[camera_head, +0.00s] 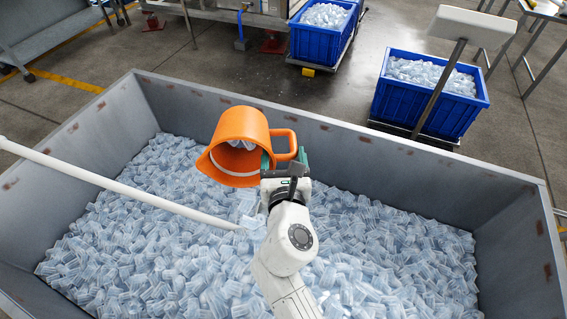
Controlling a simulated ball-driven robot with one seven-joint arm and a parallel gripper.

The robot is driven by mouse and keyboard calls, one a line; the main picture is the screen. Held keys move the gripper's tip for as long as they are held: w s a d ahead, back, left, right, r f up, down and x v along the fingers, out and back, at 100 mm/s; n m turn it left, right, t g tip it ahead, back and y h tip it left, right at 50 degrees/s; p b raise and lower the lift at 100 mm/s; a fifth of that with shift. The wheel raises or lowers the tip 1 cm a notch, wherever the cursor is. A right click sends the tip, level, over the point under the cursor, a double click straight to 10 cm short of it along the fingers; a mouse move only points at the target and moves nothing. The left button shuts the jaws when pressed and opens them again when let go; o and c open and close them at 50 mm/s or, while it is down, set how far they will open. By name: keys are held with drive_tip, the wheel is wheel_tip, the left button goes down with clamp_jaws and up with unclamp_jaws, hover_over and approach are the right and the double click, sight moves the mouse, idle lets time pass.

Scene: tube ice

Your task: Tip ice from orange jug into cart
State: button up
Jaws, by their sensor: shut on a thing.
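The orange jug (240,128) is in the middle of the head view, over the big grey cart (408,171). It is tilted, with its mouth facing down and towards me. Some ice pieces (240,144) show inside its mouth. My gripper (282,165) is shut on the jug's handle at its right side. The cart holds a wide bed of clear tube ice (150,240), and a few pieces lie just below the jug's mouth. I cannot tell whether those are falling or resting.
A white pole (110,184) crosses the cart's left side above the ice. Two blue crates of ice, one at the back (350,40) and one at the right (476,103), stand beyond the cart. A white-topped post (470,26) rises by the right crate. Open floor lies behind the cart.

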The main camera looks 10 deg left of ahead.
drive_tip(key=s+t+b, duration=0.1)
drive_tip(key=b, duration=0.5)
drive_tip(key=f+t+y+b, duration=0.1)
drive_tip(key=t+b, duration=0.1)
drive_tip(key=b, duration=0.4)
drive_tip(key=s+d+f+t+b, duration=0.1)
drive_tip(key=b, duration=0.5)
drive_tip(key=shift+s, duration=0.35)
drive_tip(key=shift+s+r+t+y+b, duration=0.15)
drive_tip(key=shift+r+t+y+b, duration=0.2)
drive_tip(key=shift+b, duration=0.25)
